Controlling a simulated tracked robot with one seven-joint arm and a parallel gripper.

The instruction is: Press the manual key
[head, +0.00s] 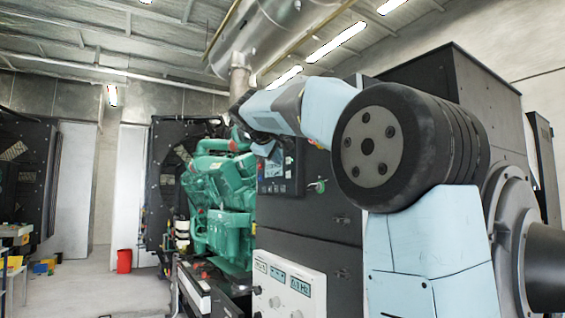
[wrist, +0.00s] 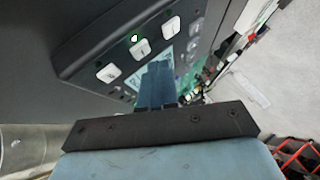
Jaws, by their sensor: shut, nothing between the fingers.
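A dark control panel (head: 279,172) with a small screen is on the front of the black cabinet in the head view. My arm hangs in front of its upper part. In the wrist view the control panel (wrist: 85,52) is tilted and shows three white keys in a row: a near one (wrist: 108,73), a middle one (wrist: 142,48) and a far one (wrist: 171,26). A small green light glows beside the middle key. I cannot read which is the manual key. My gripper (wrist: 158,68) is shut and empty, its tips over the panel's screen area, beside the keys. Contact cannot be told.
A green engine (head: 220,195) stands left of the cabinet. A white box with meters and knobs (head: 288,290) sits below the panel. A red bucket (head: 124,261) stands on open floor at left.

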